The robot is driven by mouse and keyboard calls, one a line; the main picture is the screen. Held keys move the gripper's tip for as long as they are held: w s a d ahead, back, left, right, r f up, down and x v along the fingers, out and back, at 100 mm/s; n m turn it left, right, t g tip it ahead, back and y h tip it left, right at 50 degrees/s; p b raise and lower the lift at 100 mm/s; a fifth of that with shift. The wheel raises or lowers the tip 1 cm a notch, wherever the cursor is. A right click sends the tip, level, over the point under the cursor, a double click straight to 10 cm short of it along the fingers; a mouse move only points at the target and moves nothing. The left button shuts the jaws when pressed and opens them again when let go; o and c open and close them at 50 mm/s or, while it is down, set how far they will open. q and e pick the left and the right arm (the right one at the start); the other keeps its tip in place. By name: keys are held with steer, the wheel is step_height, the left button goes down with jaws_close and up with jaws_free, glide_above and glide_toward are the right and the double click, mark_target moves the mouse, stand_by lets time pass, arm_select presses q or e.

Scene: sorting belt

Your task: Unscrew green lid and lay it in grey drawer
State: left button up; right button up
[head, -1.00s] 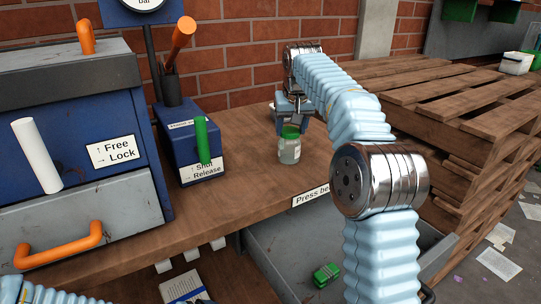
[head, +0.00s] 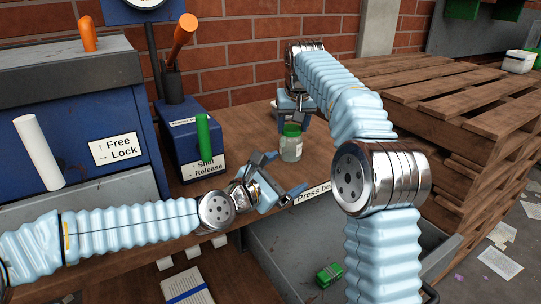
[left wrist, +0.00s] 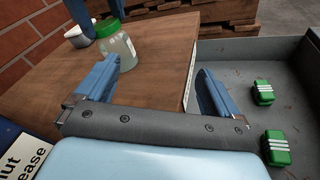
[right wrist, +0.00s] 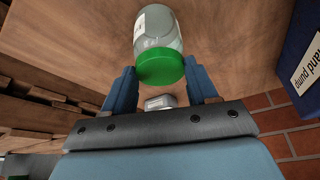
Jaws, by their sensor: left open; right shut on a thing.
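A clear jar (head: 291,149) with a green lid (head: 292,130) stands upright on the wooden bench. My right gripper (right wrist: 160,68) is shut on the green lid, with a finger on each side of it. My left gripper (head: 284,173) is open and empty over the bench's front edge, in front of the jar and apart from it. In the left wrist view (left wrist: 160,70) its fingers are wide apart, and the lidded jar (left wrist: 120,46) is beyond the left finger. An open grey drawer (head: 280,243) is below the bench edge, with green striped blocks (left wrist: 263,92) inside.
A blue box (head: 184,140) with a green lever stands left of the jar, beside a large blue cabinet (head: 95,119). Wooden pallets (head: 460,110) are stacked at right. The drawer floor is mostly clear.

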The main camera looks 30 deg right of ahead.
mark_target(292, 135)
arm_select(q)
steer(key=w+n+t, duration=0.1)
steer(key=w+n, duration=0.1)
steer(key=w+n+t, duration=0.1)
steer(key=w+n, duration=0.1)
steer(key=w, duration=0.1)
steer(key=w+d+n+t, duration=0.1)
steer(key=w+n, duration=0.1)
steer(key=shift+w+r+n, duration=0.15)
steer(key=shift+w+n, duration=0.1)
steer(key=shift+n, duration=0.15)
steer(key=shift+w+d+t, duration=0.1)
steer(key=shift+w+t, duration=0.2)
steer(key=shift+w, duration=0.1)
steer(key=x, duration=1.1)
steer(key=shift+w+d, duration=0.1)
steer(key=shift+d, duration=0.1)
steer(key=shift+c, duration=0.4)
steer(key=c, duration=1.4)
steer(key=shift+c, duration=0.2)
arm_select(e)
steer(key=shift+o, duration=1.4)
steer(key=c, duration=0.6)
